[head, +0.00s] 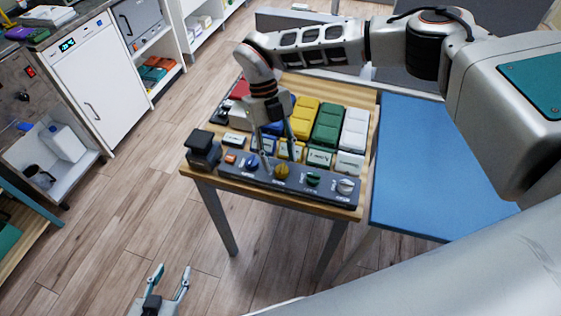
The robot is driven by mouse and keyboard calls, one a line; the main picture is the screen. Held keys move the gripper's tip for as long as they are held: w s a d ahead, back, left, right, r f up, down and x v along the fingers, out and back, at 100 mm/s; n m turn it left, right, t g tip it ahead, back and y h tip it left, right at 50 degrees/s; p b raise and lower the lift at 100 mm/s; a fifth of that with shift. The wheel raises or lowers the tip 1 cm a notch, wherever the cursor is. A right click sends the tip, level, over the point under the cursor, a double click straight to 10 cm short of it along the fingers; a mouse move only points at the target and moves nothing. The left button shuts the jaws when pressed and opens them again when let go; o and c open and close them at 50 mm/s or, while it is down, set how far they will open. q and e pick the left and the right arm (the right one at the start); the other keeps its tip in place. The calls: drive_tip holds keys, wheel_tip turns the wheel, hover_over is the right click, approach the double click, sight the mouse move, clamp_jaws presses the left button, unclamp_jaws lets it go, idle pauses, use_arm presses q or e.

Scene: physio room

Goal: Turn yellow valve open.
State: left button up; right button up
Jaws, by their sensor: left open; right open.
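The yellow valve (281,171) is a small knob on a dark panel (325,198) along the front edge of a wooden table. It stands between a blue knob (252,162) and a green knob (313,179). My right gripper (277,160) points down just above and behind the yellow valve, its fingers apart. I cannot tell whether a finger touches the valve. Labels on the panel are too small to read. My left gripper (170,281) is open and empty, low at the bottom edge, away from the table.
Behind the panel stand coloured blocks, including yellow (304,117), green (326,125) and white (353,129) ones. A silver knob (345,186) is at the panel's right end. A dark box (203,152) stands at the table's left corner. A blue padded surface (420,165) adjoins the table.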

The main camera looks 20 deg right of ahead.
drive_tip(key=v, duration=0.9)
drive_tip(key=shift+r, duration=0.35)
